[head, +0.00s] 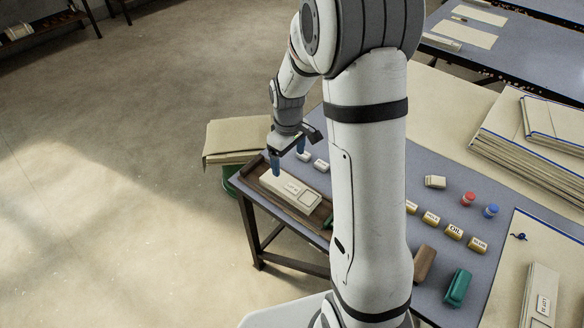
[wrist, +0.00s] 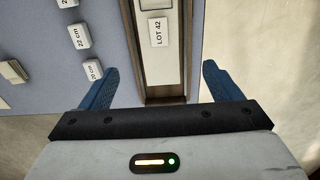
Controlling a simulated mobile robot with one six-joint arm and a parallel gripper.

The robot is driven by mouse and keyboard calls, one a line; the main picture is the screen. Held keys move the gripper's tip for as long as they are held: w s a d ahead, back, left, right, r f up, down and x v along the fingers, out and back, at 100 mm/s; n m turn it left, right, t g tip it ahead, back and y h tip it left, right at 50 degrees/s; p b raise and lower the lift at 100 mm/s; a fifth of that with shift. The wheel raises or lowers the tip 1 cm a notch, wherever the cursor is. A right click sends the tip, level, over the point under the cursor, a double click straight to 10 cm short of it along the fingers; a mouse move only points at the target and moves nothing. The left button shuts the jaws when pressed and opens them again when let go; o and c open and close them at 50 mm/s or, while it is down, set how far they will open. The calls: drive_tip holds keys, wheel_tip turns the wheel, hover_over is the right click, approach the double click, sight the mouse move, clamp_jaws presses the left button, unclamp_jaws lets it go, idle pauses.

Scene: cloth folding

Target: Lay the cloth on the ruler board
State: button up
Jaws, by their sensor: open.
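My gripper (head: 288,157) is open and empty above the far left corner of the table, its blue fingertips apart. Below it, a long pale piece (head: 289,190) lies in a dark wooden tray (head: 255,178). In the wrist view a label on this piece (wrist: 161,63) reads "LOT 42", and it lies between my open fingers (wrist: 155,82). I cannot tell if it is the cloth or the ruler board. Another pale labelled piece (head: 541,292) lies on a blue-edged cream panel (head: 500,288) at lower right. My arm hides part of the table and tray.
Small white blocks (wrist: 79,36) marked in cm stand beside the tray. Labelled gold tins (head: 455,231), red (head: 468,198) and blue (head: 491,210) pots and a green block (head: 457,287) stand at right. Beige sheets (head: 540,135) are stacked behind. A beige sheet (head: 234,138) covers a green bin.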

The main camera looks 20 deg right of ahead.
drive_tip(key=s+r+m+t, duration=0.1)
drive_tip(key=s+r+m, duration=0.2)
drive_tip(key=s+r, duration=0.4)
drive_tip(key=s+r+m+t, duration=0.1)
drive_tip(key=s+r+m, duration=0.3)
drive_tip(key=s+r, duration=0.4)
drive_tip(key=s, duration=0.6)
drive_tip(key=shift+a+r+t, duration=0.15)
drive_tip(key=shift+t, duration=0.15)
